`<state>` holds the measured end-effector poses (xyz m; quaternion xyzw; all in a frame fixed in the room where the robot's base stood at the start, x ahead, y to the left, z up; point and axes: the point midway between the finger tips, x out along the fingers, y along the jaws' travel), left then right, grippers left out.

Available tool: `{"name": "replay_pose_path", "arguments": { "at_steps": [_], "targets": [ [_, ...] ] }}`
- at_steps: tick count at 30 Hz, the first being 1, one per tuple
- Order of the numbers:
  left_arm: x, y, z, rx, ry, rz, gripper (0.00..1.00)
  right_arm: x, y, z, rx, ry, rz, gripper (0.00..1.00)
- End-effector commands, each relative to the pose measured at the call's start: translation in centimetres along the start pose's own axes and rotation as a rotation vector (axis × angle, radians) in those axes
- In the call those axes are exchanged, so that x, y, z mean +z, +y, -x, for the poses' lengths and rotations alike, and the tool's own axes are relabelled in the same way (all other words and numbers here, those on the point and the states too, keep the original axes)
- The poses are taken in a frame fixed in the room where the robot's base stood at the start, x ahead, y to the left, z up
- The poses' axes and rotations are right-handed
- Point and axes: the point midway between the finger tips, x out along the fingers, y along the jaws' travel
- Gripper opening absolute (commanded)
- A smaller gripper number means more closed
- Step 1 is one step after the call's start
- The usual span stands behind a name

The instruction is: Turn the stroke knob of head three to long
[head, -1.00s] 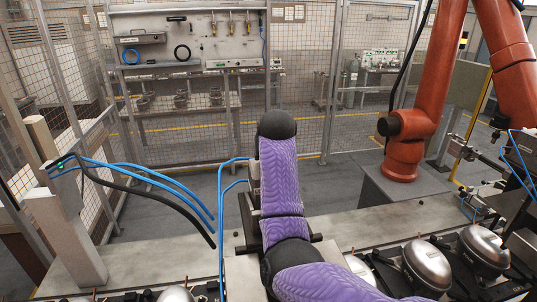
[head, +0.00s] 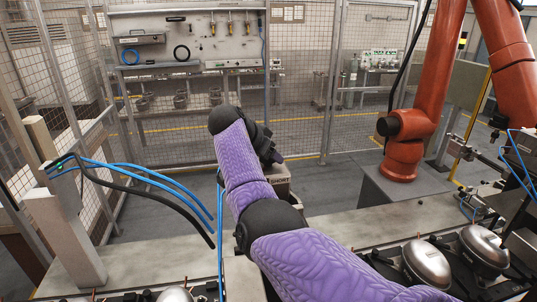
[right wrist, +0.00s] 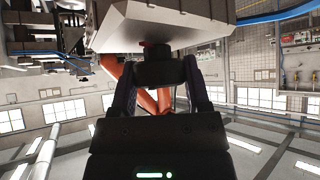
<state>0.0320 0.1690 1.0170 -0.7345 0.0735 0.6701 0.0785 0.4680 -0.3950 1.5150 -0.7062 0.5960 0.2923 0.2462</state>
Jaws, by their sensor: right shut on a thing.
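In the right wrist view the two fingers of my right gripper (right wrist: 159,68) are shut on a dark round stroke knob (right wrist: 155,72), one finger on each side. A small reddish mark shows at the knob's top, against the grey head housing (right wrist: 160,25). The "LONG" mark and the knob's pointer setting cannot be read. The head's number is not visible. My left gripper is not in view.
Silver domed compressors (head: 427,262) stand at the lower right, close to my right arm. Blue hoses (head: 140,173) and a black cable loop at the left. An orange robot arm (head: 404,150) stands at the right. A mesh fence closes off the back.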

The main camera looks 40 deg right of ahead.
Motion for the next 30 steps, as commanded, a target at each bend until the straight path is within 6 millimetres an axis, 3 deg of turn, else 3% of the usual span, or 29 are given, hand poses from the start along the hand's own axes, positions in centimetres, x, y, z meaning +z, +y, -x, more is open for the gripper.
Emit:
{"name": "replay_pose_path", "arguments": {
  "at_steps": [22,23,27,30],
  "targets": [
    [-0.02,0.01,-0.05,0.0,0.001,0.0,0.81,0.19,-0.02,-0.04,0.059,-0.005,-0.057,0.02],
    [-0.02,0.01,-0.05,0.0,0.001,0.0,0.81,0.19,-0.02,-0.04,0.059,-0.005,-0.057,0.63],
    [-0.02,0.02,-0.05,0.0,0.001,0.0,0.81,0.16,-0.02,-0.04,0.059,-0.004,-0.057,0.92],
    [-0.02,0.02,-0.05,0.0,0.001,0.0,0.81,0.12,-0.02,-0.03,0.058,-0.004,-0.058,0.95]
  ]
}}
